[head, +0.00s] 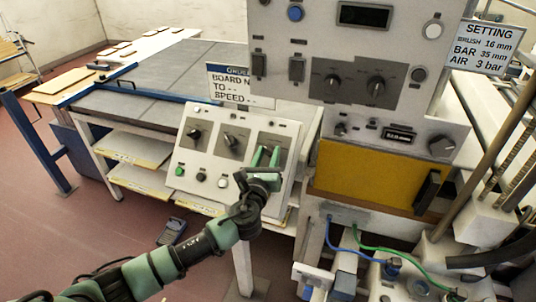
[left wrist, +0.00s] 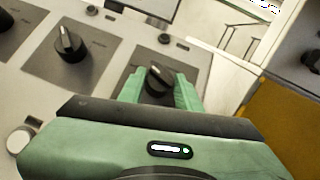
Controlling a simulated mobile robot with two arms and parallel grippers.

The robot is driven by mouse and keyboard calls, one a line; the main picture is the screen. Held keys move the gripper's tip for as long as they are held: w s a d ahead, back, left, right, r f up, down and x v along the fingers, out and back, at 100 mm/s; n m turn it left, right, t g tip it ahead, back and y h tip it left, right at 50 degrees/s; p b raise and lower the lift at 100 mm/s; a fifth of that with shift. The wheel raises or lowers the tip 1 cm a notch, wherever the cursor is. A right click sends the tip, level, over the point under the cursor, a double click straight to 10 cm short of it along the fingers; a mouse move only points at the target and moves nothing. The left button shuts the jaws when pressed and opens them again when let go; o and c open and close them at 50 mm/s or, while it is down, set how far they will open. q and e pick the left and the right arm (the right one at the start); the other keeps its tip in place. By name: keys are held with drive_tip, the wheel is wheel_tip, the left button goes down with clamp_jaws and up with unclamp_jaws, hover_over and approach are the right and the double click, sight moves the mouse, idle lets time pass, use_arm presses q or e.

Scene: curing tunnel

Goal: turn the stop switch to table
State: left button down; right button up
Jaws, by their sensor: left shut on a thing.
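A sloped control box (head: 185,158) at the table's front edge carries three black rotary switches in a row on grey plates. My left gripper (head: 265,155) reaches it from below. Its green fingers are shut on the right-hand switch knob (left wrist: 157,76), one finger on each side in the left wrist view. The knob's pointer shows between the fingers. The middle switch (head: 231,140) also shows in the left wrist view (left wrist: 69,44), and the left switch (head: 194,134) stands free. The switch labels are too small to read. My right gripper is not in view.
Green, black and white buttons line the box's lower edge, the green one (head: 180,171) leftmost. A grey panel (head: 330,120) with knobs stands close right, above a yellow panel (head: 360,178). A grey-topped table (head: 165,75) lies behind. A setting sign (head: 487,47) hangs upper right.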

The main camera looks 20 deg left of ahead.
use_arm(q)
drive_tip(key=c, duration=1)
unclamp_jaws()
drive_tip(key=s, duration=0.2)
drive_tip(key=s+b, duration=0.1)
drive_tip(key=s, duration=0.3)
drive_tip(key=shift+s+d+f, duration=0.2)
drive_tip(key=shift+s+d, duration=0.1)
drive_tip(key=shift+s, duration=0.05)
drive_tip(key=shift+s+b, duration=0.3)
drive_tip(key=shift+s, duration=0.25)
